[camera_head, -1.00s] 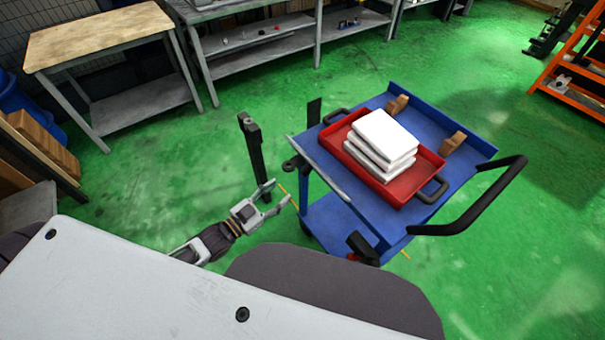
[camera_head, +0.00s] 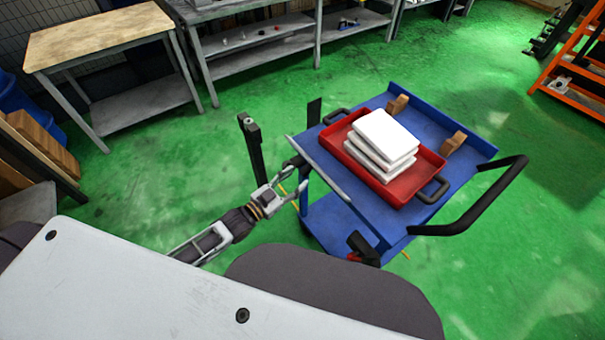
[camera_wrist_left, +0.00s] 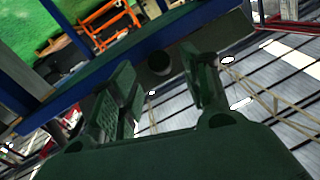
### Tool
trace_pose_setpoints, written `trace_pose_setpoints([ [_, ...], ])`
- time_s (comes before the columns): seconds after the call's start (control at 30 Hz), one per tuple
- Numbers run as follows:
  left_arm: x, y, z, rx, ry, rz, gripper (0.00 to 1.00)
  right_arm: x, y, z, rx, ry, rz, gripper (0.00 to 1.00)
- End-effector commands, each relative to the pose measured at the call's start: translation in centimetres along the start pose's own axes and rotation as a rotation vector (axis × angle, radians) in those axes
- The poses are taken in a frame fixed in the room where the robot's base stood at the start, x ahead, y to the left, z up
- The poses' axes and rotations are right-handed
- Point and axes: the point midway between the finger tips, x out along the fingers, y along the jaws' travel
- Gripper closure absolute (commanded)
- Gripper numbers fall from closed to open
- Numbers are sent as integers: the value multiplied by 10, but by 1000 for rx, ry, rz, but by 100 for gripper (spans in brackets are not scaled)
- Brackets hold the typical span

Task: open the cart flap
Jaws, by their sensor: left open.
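The blue cart (camera_head: 465,150) stands right of centre in the head view. A silver-edged strip (camera_head: 325,172) runs along its left side; I cannot tell whether this is the flap. My left gripper (camera_head: 290,181) is open beside the cart's left corner, near a dark fitting there. In the left wrist view, a dark plate (camera_wrist_left: 225,38) with a round knob (camera_wrist_left: 159,62) lies just beyond and between the open fingers (camera_wrist_left: 163,82). Contact cannot be told. My right gripper is not in view.
A red tray (camera_head: 428,164) with stacked white blocks (camera_head: 385,133) sits on the cart. A black post (camera_head: 253,147) stands close to my left gripper. The cart's black handle (camera_head: 480,208) juts right. A wood-topped table (camera_head: 95,40) stands back left. Green floor is open between.

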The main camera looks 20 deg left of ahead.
Motion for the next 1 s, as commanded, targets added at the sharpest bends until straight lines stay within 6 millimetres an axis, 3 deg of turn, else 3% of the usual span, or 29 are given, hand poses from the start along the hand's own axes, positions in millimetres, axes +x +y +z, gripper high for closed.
trace_pose_setpoints([
  [0.5,36,0,-1,1,2,-1,53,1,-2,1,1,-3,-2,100],
  [1.0,41,0,-1,0,1,0,54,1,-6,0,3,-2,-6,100],
])
